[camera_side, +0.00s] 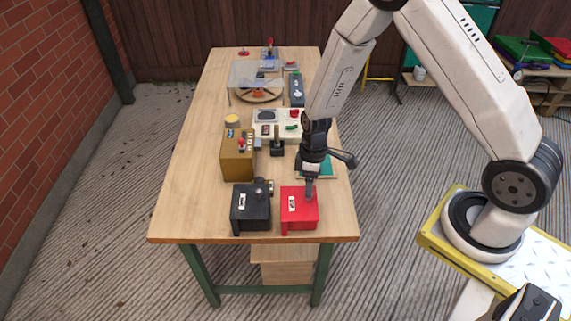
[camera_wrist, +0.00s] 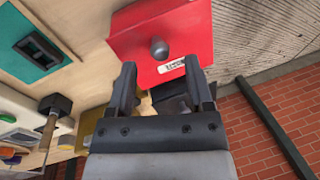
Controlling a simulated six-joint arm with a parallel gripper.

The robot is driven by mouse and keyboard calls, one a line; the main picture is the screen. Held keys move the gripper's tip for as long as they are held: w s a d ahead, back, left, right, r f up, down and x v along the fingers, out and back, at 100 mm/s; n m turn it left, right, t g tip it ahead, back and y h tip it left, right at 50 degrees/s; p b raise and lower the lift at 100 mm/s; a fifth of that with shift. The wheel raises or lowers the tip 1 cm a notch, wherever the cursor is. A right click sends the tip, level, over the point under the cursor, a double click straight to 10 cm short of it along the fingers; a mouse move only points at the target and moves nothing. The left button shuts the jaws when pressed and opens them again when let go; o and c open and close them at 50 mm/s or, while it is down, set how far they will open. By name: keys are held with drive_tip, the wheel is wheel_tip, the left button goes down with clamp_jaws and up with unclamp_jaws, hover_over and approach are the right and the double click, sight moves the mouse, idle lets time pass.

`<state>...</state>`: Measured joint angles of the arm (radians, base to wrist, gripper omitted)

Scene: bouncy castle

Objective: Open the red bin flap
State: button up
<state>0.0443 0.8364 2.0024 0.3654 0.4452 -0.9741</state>
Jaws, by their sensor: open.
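The red bin (camera_side: 299,212) stands near the front edge of the wooden table, with a white label on it. In the wrist view the red bin (camera_wrist: 190,22) fills the top middle, and a dark round knob (camera_wrist: 159,48) sits on its red face above the label. The red flap looks closed. My gripper (camera_side: 309,192) is over the bin's top in the side view. In the wrist view my gripper (camera_wrist: 160,82) has its two dark fingers apart, with nothing held between them. The fingertips reach toward the bin's labelled edge; I cannot tell whether they touch it.
A black bin (camera_side: 250,208) stands just left of the red one. Behind are a brown box (camera_side: 238,155) with coloured controls, a black-based lever (camera_side: 277,146) and a teal panel (camera_side: 325,170). The table's left side (camera_side: 190,190) is clear.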

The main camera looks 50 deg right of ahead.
sight(299, 199)
drive_tip(key=shift+s+a+f, duration=0.1)
drive_tip(key=shift+f, duration=0.5)
drive_tip(key=shift+s+a+f, duration=0.1)
drive_tip(key=shift+f, duration=0.45)
drive_tip(key=shift+c, duration=0.2)
drive_tip(key=shift+w, duration=0.1)
clamp_jaws()
idle(0.5)
